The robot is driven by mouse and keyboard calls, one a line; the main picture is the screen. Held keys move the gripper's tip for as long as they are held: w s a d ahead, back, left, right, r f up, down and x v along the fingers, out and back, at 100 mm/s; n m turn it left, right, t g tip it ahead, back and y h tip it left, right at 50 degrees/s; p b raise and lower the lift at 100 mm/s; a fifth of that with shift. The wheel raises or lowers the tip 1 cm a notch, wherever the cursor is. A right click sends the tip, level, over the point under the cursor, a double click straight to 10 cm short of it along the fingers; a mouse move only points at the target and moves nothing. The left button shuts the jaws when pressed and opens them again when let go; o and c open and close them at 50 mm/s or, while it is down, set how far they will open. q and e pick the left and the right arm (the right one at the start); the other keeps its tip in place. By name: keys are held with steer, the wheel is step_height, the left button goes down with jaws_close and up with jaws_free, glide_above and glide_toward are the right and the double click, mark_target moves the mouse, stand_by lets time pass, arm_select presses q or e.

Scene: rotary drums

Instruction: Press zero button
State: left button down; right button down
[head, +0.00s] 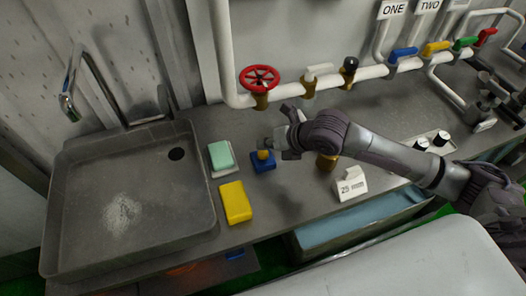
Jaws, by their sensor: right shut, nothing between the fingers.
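My right gripper (269,146) is shut and empty. My right arm reaches in from the right across the counter. My left gripper is not in view.
A grey sink (70,215) with a tap lies to the left. A green sponge (221,155) and a yellow sponge (236,203) lie beside the box. A red valve wheel (260,78) and white pipes stand behind. A white "25 mm" block (351,184) sits to the right.

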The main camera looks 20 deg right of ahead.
mark_target(265, 153)
steer(key=shift+f, duration=0.45)
steer(key=shift+f+b, duration=0.3)
steer(key=shift+f, duration=0.3)
stand_by(0.9)
steer(key=shift+r+p, duration=1)
steer(key=shift+p, duration=0.05)
step_height(265, 153, up, 5)
steer(key=p, duration=0.5)
steer(key=shift+r, duration=0.1)
